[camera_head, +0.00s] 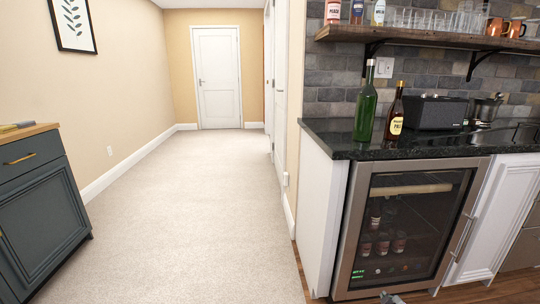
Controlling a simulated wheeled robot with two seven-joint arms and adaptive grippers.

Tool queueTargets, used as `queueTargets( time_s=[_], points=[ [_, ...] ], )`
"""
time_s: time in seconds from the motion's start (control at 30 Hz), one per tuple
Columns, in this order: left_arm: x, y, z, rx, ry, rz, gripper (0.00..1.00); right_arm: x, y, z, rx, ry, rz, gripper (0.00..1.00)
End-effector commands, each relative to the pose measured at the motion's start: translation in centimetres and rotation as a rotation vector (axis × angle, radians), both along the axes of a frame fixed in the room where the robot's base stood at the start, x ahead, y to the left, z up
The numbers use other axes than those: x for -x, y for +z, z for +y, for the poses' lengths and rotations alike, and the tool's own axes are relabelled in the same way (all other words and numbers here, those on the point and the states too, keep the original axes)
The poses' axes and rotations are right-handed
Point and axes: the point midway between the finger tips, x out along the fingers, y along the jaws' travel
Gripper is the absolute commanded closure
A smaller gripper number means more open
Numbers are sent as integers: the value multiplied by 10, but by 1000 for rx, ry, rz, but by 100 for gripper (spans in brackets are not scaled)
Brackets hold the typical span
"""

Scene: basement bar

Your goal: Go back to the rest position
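A small grey piece, apparently the tip of my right gripper (391,298), shows at the bottom edge in front of the wine fridge. Most of it is cut off, so I cannot tell whether it is open or shut or holds anything. My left gripper is not in view.
A black counter (345,150) with a green bottle (367,105), a brown bottle (395,112) and a black speaker (437,112) stands at right over the closed wine fridge (405,225). A dark cabinet (40,205) is at left. Carpet (190,220) between them is clear towards a white door (217,78).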

Motion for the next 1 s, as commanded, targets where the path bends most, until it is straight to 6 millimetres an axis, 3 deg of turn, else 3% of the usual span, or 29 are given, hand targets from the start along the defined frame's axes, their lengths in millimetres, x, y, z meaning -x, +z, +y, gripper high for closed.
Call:
queueTargets(
  time_s=[0.03,0.2,0.5,0.8,1.0],
  points=[
    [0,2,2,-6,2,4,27,11,-2,16,-31,-10,18,100],
    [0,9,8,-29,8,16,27,48,-6,57,-119,-53,87,100],
    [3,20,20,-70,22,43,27,119,3,120,-272,-131,218,100],
    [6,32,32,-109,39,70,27,195,28,168,-415,-210,360,100],
    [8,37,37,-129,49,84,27,233,47,187,-482,-251,434,100]
  ],
)
